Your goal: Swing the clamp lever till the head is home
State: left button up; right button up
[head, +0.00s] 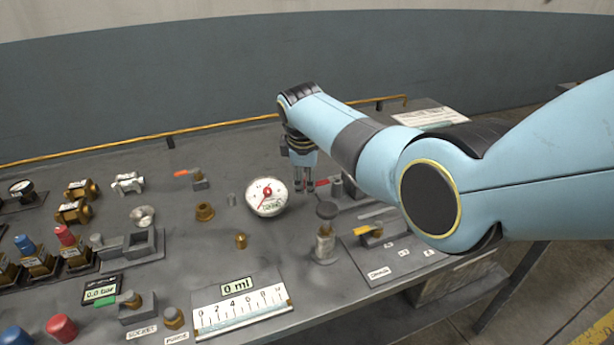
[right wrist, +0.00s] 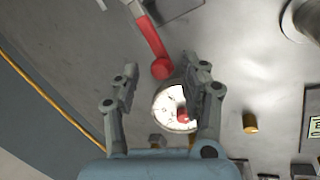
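The clamp lever is a red handle (right wrist: 149,36) with a round red knob (right wrist: 162,68) at its end in the right wrist view. In the head view only a short red piece of the lever (head: 321,183) shows beside my gripper. My right gripper (head: 304,188) points down over the bench just left of it. In the right wrist view its two fingers (right wrist: 160,70) stand apart, with the knob between the tips in the picture. I cannot tell whether they touch it. The clamp's head is not clearly visible. My left gripper is not in view.
A round dial gauge (head: 266,196) stands close left of my right gripper. A dark-topped post (head: 325,232) stands in front. A brass plug (head: 241,240), a scale plate (head: 241,309) and several valves occupy the bench. A yellow rail (head: 225,125) runs along the back.

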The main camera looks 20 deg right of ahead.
jog(key=shift+s, duration=0.1)
jog(key=v, duration=1.2)
jog(key=shift+d, duration=0.1)
